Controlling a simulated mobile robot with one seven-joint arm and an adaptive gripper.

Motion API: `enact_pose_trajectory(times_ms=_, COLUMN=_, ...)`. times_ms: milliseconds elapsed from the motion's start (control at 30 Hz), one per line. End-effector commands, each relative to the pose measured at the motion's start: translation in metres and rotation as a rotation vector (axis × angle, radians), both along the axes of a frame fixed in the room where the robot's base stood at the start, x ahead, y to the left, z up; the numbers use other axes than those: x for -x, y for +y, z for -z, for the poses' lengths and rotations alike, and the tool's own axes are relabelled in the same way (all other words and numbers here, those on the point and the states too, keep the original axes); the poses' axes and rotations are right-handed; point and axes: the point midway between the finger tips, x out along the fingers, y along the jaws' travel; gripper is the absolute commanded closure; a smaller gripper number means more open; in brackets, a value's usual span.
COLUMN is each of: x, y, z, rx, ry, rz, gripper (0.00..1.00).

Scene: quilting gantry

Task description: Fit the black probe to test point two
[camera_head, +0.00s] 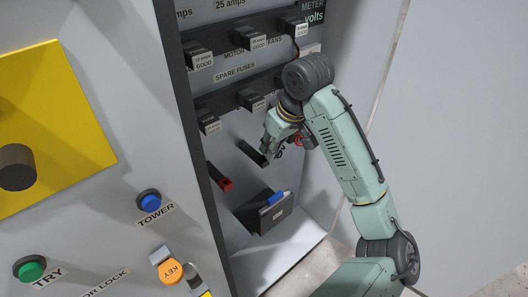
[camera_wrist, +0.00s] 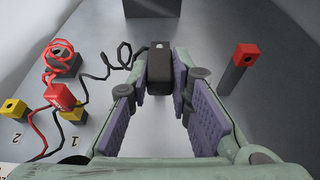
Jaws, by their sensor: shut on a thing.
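My gripper (camera_wrist: 166,88) is shut on the black probe (camera_wrist: 160,62), with a pad on each side of it. A black wire runs left from near the probe. Test point two is a yellow block with a dark hole (camera_wrist: 13,108), beside the label 2, at the far left of the wrist view, apart from the probe. In the head view my gripper (camera_head: 270,148) is at the end of a dark bar (camera_head: 250,152) on the panel. I cannot tell whether the probe is still seated on it.
A second yellow block (camera_wrist: 73,115) stands by the label 1, with a red plug (camera_wrist: 62,95) close over it. Looped red and black wires lie at left. A red-ended grey post (camera_wrist: 240,65) stands at right.

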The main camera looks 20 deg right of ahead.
Motion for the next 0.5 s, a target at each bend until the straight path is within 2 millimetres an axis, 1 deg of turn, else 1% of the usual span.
enact_pose_trajectory(times_ms=500, x=0.025, y=-0.01, z=0.0, rx=0.0, ry=0.0, rz=0.001, gripper=1.0)
